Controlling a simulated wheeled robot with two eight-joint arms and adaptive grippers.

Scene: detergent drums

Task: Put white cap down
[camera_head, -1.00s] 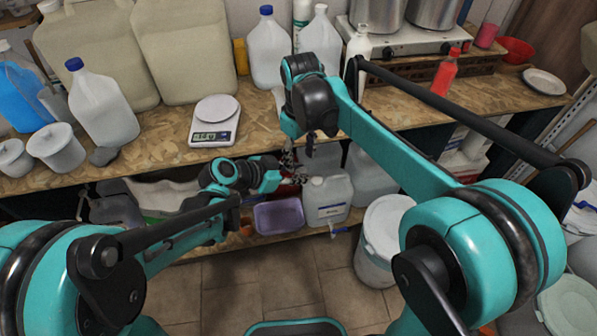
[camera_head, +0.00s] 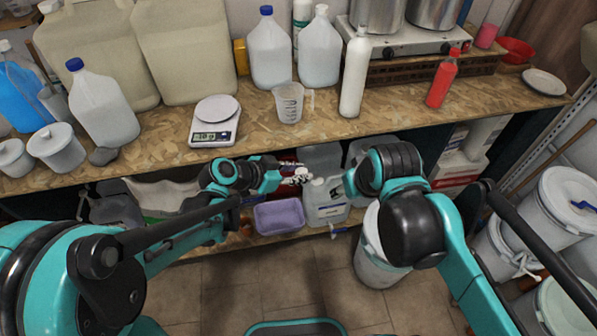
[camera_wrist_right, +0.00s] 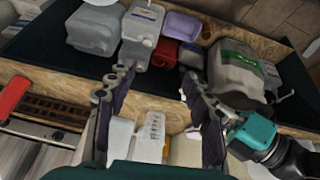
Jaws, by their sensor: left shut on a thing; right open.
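My left gripper (camera_head: 295,180) is in front of the bench, above the lower shelf, shut on a small white thing that looks like the white cap (camera_head: 302,171). The fingers partly hide it. A white jug (camera_head: 325,203) stands on the lower shelf just right of and below this gripper; it also shows in the right wrist view (camera_wrist_right: 143,35). My right gripper (camera_wrist_right: 157,82) is open, with its fingers spread and nothing between them. In the head view its fingers are hidden or too small to make out.
The worktop (camera_head: 262,135) holds a scale (camera_head: 216,120), a measuring cup (camera_head: 289,102), a white bottle (camera_head: 355,75) and a red bottle (camera_head: 442,80). A purple tub (camera_head: 279,216) sits on the lower shelf. A white drum (camera_head: 378,262) stands on the floor. Bare worktop lies around the cup.

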